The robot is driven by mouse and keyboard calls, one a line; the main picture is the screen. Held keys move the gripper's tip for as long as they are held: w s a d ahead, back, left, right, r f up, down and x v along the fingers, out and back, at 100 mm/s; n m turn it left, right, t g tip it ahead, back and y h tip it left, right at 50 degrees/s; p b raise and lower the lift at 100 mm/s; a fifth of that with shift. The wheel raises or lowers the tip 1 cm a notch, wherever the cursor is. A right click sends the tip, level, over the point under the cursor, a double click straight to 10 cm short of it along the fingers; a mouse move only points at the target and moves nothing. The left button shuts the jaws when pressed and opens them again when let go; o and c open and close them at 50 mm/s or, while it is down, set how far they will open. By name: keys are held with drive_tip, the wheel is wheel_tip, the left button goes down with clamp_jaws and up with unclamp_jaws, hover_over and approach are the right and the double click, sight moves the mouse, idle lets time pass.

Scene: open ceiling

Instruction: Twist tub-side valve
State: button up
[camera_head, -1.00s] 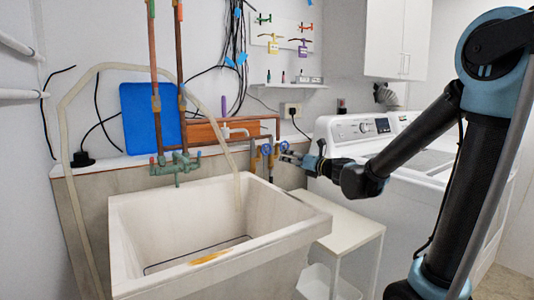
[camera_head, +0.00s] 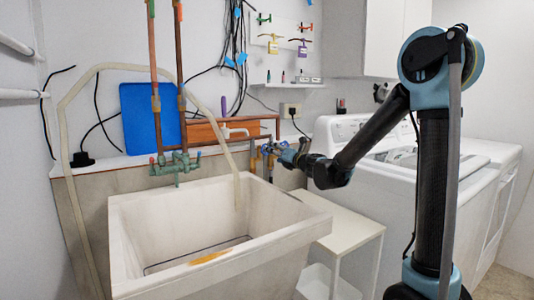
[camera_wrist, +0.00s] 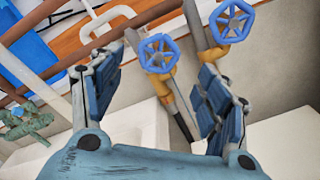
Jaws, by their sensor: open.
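Two valves with blue spoked handwheels on brass-coloured bodies show in the wrist view. The left valve (camera_wrist: 159,53), nearer the tub, appears between my open fingers, beyond their tips. The right valve (camera_wrist: 232,20) appears above my right finger. My gripper (camera_wrist: 156,72) has its blue-padded fingers spread with nothing between the pads. In the head view, my gripper (camera_head: 283,154) is at the valves behind the tub's right back corner and partly hides them. Contact with a wheel cannot be made out. The white tub (camera_head: 225,259) stands to the left.
A green faucet (camera_head: 175,164) and copper pipes (camera_head: 182,80) stand at the tub's back. A beige hose (camera_head: 238,180) hangs into the tub. A small white table (camera_head: 345,225) is below my arm. The white washer (camera_head: 385,205) is at the right.

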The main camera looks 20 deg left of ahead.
drive_tip(key=x, duration=0.7)
drive_tip(key=shift+w+a, duration=0.25)
drive_tip(key=c, duration=1.1)
